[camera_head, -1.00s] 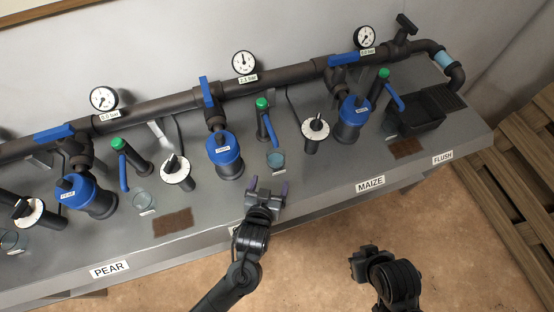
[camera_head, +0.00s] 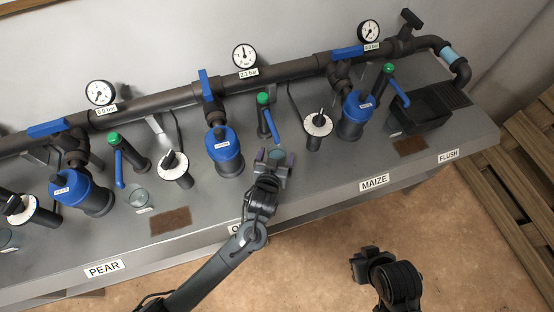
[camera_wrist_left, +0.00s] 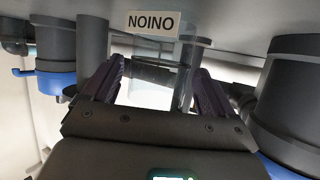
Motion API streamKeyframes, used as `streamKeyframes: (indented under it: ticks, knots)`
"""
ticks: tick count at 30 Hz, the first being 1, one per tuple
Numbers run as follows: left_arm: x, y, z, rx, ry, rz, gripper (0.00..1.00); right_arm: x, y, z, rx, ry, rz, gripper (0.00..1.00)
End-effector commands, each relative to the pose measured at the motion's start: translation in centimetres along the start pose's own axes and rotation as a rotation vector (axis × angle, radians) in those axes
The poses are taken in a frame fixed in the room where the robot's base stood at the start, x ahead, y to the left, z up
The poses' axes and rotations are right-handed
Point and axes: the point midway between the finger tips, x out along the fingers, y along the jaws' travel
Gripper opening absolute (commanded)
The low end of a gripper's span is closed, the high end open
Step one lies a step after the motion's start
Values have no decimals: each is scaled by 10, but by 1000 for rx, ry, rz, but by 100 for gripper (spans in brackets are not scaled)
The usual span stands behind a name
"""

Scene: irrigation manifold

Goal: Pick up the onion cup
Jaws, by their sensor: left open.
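The onion cup (camera_head: 277,155) is a small clear cup on the grey bench, in front of the middle green-capped blue-handled tap. My left gripper (camera_head: 274,160) is open, with its two dark purple fingers on either side of the cup. In the left wrist view the clear cup (camera_wrist_left: 150,88) shows between the spread fingers (camera_wrist_left: 155,85); its lower part is hidden by the gripper body. I cannot tell whether the fingers touch it. An upside-down ONION label (camera_wrist_left: 153,24) is above it in that view. My right gripper (camera_head: 362,262) is off the bench at lower right; its fingers are unclear.
A blue-topped filter (camera_head: 223,150) stands left of the cup, and a white-dialled knob (camera_head: 318,124) stands right. The blue tap handle (camera_head: 271,125) is close behind. Another clear cup (camera_head: 139,197) and a brown mat (camera_head: 171,221) are further left. The front bench strip toward MAIZE (camera_head: 374,183) is clear.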

Motion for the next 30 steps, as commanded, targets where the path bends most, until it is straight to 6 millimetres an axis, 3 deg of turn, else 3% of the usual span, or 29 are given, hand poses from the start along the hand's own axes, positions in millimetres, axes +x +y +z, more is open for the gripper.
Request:
streamKeyframes:
  ticks: [4,12,23,30]
  knots:
    - [12,0,1,0,0,1,87,5,0,1,0,0,0,0]
    - [14,0,0,0,-1,1,87,4,0,1,0,0,0,0]
    - [14,0,1,0,-1,1,33,4,-1,1,1,0,-1,0]
    - [14,1,0,0,-1,1,32,4,-1,1,3,1,-3,0]
